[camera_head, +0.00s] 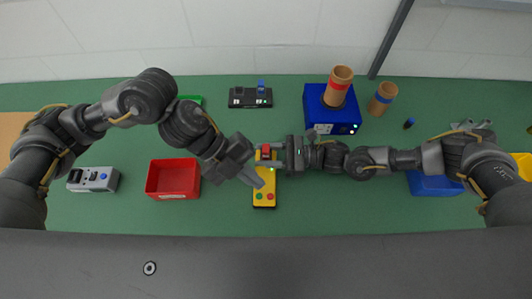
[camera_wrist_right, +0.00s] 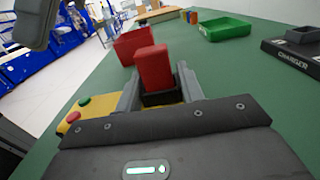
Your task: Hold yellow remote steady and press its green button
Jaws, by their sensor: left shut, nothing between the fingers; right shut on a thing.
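The yellow remote (camera_head: 271,184) lies on the green table in the middle of the head view. Its green button (camera_head: 259,196) and red button (camera_head: 270,197) are at its near end. My right gripper (camera_head: 268,154) is shut on the red block (camera_wrist_right: 153,68) at the remote's far end, seen between its fingers in the right wrist view. My left gripper (camera_head: 259,183) is shut and empty, its tips over the remote just beyond the green button. I cannot tell its height above the remote. The yellow body (camera_wrist_right: 97,104) is partly hidden in the wrist view.
A red bin (camera_head: 173,196) stands left of the remote, with a grey device (camera_head: 76,181) further left. A black charger (camera_head: 238,98) and a blue box (camera_head: 314,117) holding a brown cylinder (camera_head: 339,82) stand behind. The table is clear just right of the remote.

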